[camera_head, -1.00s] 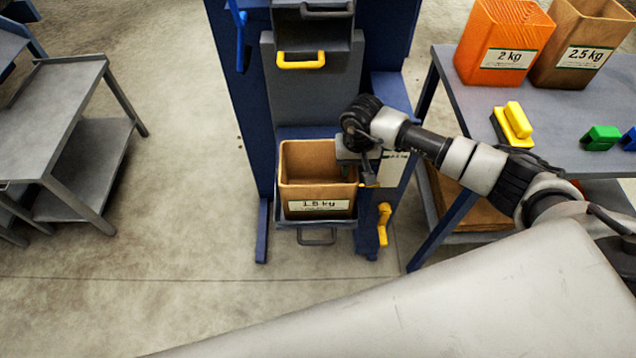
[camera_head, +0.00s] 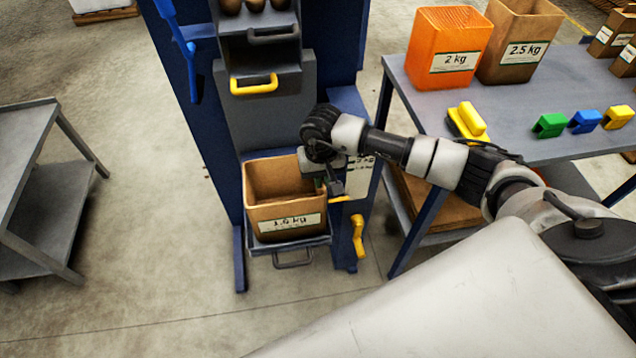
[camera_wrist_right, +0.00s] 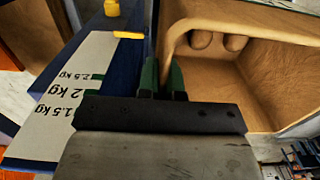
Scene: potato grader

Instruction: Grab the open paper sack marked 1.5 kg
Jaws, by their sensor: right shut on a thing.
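The open brown paper sack (camera_head: 262,211), with a white label that seems to read 1.5 kg, stands upright on the small shelf of the blue grader. My right gripper (camera_head: 322,184) is at the sack's right rim. In the right wrist view, the green fingertips of my right gripper (camera_wrist_right: 163,77) are on either side of the wall of the sack (camera_wrist_right: 275,85), shut on it. My left gripper is not in view.
A grey chute with a yellow handle (camera_head: 254,84) is above the sack. A yellow crank (camera_head: 358,237) is right of the shelf. The right table (camera_head: 410,85) holds orange 2 kg and brown 2.5 kg sacks and coloured clips. Open floor lies in front and left.

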